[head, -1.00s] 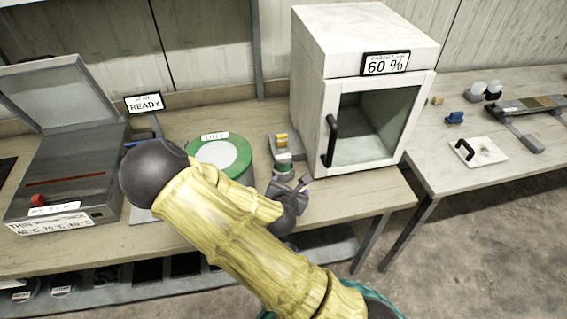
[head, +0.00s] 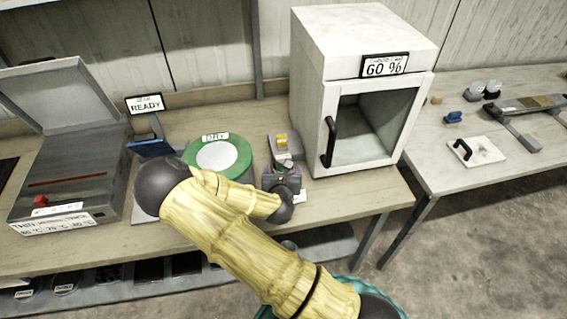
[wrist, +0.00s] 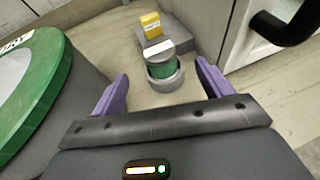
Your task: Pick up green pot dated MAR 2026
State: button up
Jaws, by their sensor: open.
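A small green pot (wrist: 161,69) with a pale lid and label stands upright in a grey round holder (wrist: 166,84) in the wrist view. Its date is too small to read. My gripper (wrist: 164,84) is open, its two purple fingers apart on the left and right, nearer the camera than the pot. The pot is between their lines but not gripped. In the head view my gripper (head: 282,180) is over the same spot on the bench and hides most of the pot.
A yellow block (wrist: 151,25) sits on the grey stand behind the pot. A large green-rimmed drum (head: 222,154) is close on the left. A white cabinet (head: 362,85) with a black handle is close on the right. A grey open-lidded machine (head: 65,180) is farther left.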

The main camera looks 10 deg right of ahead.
aim_at(283, 157)
jog(key=p+x, duration=0.1)
jog(key=x, duration=0.5)
jog(key=shift+w, duration=0.1)
jog(key=shift+w+f+p, duration=0.1)
jog(key=shift+w+p, duration=0.05)
jog(key=shift+p, duration=0.15)
jog(key=shift+w+d+f+p, duration=0.1)
jog(key=shift+w+d+p, duration=0.15)
jog(key=shift+w+p, duration=0.2)
jog(key=shift+p+x, duration=0.7)
jog(key=shift+x, duration=1.25)
jog(key=shift+a+f, duration=0.15)
jog(key=shift+f, duration=0.1)
